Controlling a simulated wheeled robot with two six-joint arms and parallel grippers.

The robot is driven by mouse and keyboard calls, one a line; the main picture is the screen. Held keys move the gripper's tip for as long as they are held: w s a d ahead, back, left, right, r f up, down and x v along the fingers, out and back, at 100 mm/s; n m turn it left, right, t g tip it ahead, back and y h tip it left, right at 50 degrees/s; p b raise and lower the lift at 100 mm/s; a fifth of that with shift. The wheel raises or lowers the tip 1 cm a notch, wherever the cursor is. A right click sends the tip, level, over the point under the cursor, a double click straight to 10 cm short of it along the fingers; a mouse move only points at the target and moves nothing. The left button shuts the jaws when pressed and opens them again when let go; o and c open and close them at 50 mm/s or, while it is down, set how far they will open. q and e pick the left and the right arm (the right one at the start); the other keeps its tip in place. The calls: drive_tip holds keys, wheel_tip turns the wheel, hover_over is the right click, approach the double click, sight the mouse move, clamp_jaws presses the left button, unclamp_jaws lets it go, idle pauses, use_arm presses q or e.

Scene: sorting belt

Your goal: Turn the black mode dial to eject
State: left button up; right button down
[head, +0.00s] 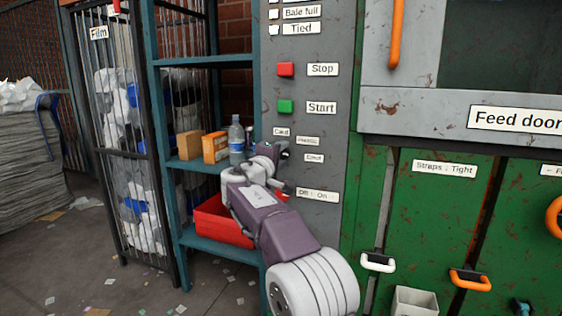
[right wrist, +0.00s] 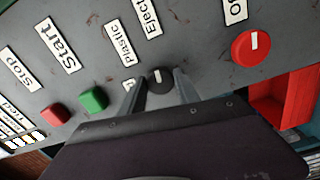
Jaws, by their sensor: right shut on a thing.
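The black mode dial (right wrist: 160,82) is on the grey control panel, between the two fingers of my right gripper (right wrist: 159,88) in the right wrist view. The fingers are shut on its sides. Its white mark points up in that view, roughly toward the Eject label (right wrist: 148,16). The Plastic label (right wrist: 120,43) is to the left of that, and the Card label is mostly hidden by a finger. In the head view my right gripper (head: 281,150) reaches the panel beside these labels and largely hides the dial. My left gripper is not in view.
A red knob (right wrist: 251,48) is close beside the dial. Green Start (head: 285,106) and red Stop (head: 286,69) buttons are above. A shelf with a bottle (head: 236,140), boxes (head: 215,147) and a red bin (head: 219,224) stands left. Green doors (head: 430,220) are right.

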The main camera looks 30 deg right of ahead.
drive_tip(key=shift+m, duration=0.3)
drive_tip(key=c, duration=0.9)
unclamp_jaws()
drive_tip(key=v, duration=0.9)
